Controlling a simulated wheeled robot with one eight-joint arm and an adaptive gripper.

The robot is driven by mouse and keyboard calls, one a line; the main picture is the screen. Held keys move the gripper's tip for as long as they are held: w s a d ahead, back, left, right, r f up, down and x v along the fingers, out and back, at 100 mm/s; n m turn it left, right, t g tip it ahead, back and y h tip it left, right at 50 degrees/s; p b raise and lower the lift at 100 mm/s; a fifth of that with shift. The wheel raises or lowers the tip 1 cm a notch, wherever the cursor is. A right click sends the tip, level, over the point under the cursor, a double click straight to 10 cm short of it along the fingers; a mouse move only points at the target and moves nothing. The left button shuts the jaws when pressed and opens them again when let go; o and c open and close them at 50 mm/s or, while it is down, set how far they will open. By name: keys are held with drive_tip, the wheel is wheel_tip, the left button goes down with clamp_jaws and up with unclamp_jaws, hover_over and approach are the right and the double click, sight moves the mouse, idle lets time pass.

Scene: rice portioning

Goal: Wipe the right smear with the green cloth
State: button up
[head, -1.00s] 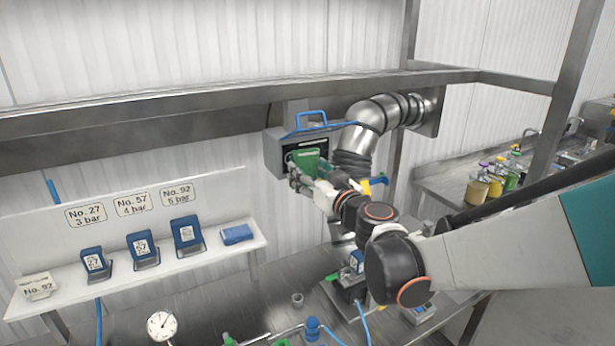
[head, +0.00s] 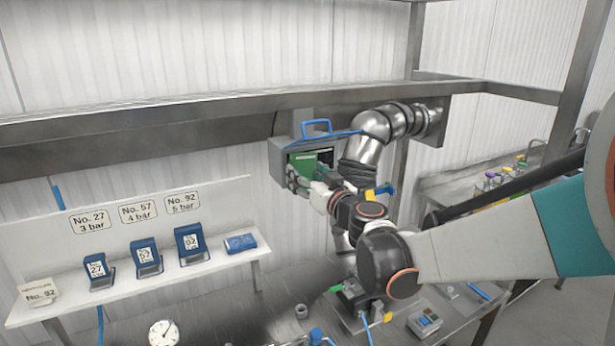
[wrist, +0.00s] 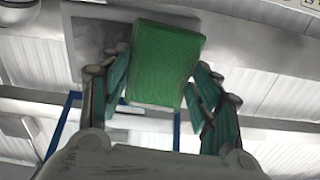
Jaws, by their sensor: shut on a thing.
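My gripper (head: 305,184) is shut on the green cloth (wrist: 165,65). In the wrist view the cloth is a flat green pad between the two fingers. In the head view the green cloth (head: 303,163) is at the open dark front of a grey box with a blue handle (head: 317,128). The cloth covers the left part of that opening. I cannot tell whether it touches a surface inside. No smear can be made out; the cloth and gripper hide part of the opening.
A silver pipe elbow (head: 385,127) is right beside the box. A steel beam (head: 200,116) runs across behind. Below is a steel bench with a gauge (head: 163,333) and fittings.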

drive_tip(key=shift+x, duration=1)
drive_tip(key=shift+d, duration=0.15)
drive_tip(key=d, duration=0.1)
drive_tip(key=w+d, duration=0.1)
drive_tip(key=d+b, duration=0.1)
drive_tip(key=shift+w+d, duration=0.25)
drive_tip(key=shift+w, duration=0.05)
drive_tip(key=shift+a, duration=0.15)
drive_tip(key=shift+s+a+r, duration=0.1)
drive_tip(key=shift+s+a, duration=0.3)
drive_tip(key=shift+a, duration=0.5)
drive_tip(key=shift+s+a, duration=0.35)
drive_tip(key=shift+a, duration=0.5)
